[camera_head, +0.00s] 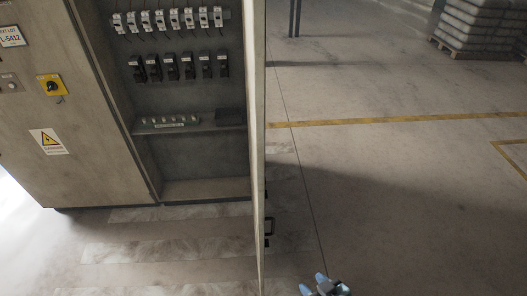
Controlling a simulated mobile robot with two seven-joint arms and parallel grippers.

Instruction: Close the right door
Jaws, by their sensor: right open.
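The right door (258,150) of the grey cabinet stands open and shows nearly edge-on as a tall, narrow panel in the middle of the head view. A dark handle (269,226) sits on its right side, low down. My right gripper (312,283) is at the bottom edge of the view, to the right of the door and below the handle. It is open and looks empty, apart from the door. Most of my right arm is cut off by the frame. My left gripper is not in view.
The open cabinet bay holds rows of breakers (180,68) and a shelf (190,126). A closed left panel (75,130) carries a yellow switch (52,86) and a warning label. Clear concrete floor (400,190) lies right of the door. Stacked sacks (480,22) stand far back right.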

